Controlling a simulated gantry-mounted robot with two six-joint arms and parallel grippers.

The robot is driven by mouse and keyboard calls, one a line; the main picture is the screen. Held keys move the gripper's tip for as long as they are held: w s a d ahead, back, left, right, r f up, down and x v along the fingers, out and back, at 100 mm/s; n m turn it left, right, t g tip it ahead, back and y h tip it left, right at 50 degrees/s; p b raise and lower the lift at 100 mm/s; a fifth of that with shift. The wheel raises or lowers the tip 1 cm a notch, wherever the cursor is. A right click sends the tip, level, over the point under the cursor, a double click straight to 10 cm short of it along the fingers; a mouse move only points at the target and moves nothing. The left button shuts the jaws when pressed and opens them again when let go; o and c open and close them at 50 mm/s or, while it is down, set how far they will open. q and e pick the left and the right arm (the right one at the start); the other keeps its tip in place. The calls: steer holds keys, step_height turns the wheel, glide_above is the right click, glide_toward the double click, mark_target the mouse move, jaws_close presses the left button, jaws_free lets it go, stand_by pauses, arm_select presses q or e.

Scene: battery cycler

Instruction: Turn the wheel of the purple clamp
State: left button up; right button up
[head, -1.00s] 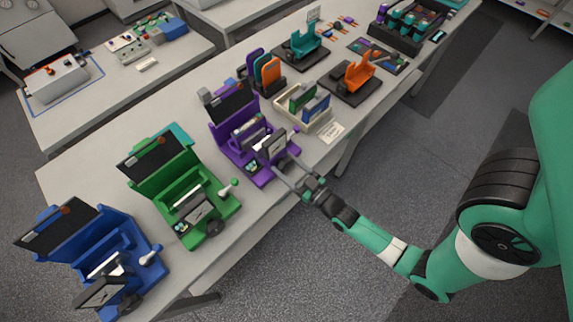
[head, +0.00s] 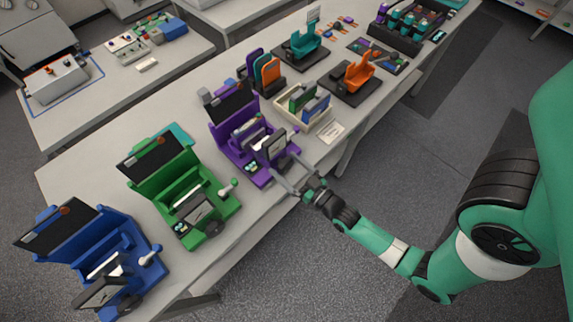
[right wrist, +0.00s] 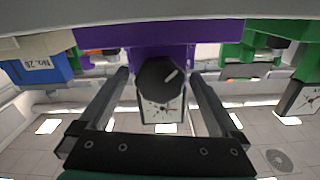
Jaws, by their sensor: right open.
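The purple clamp (head: 228,133) stands on the bench between the green clamp and the cream tray, with a small dial panel at its front. In the right wrist view its black wheel (right wrist: 160,82) with a white mark sits in front of a white dial (right wrist: 162,108) with a needle. My right gripper (head: 286,170) is at the front of the purple clamp. It is open, and in the wrist view its two fingers (right wrist: 160,75) stand on either side of the wheel with a gap on each side. In the head view the wheel is hard to make out. My left gripper is not in view.
The green clamp (head: 160,182) and blue clamp (head: 60,240) stand to the left on the same bench. A cream tray (head: 326,121) with a green and a blue block is to the right. The floor in front of the bench is clear.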

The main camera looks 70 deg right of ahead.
steer(key=v, duration=1.1)
steer(key=shift+a, duration=0.15)
steer(key=shift+s, duration=0.15)
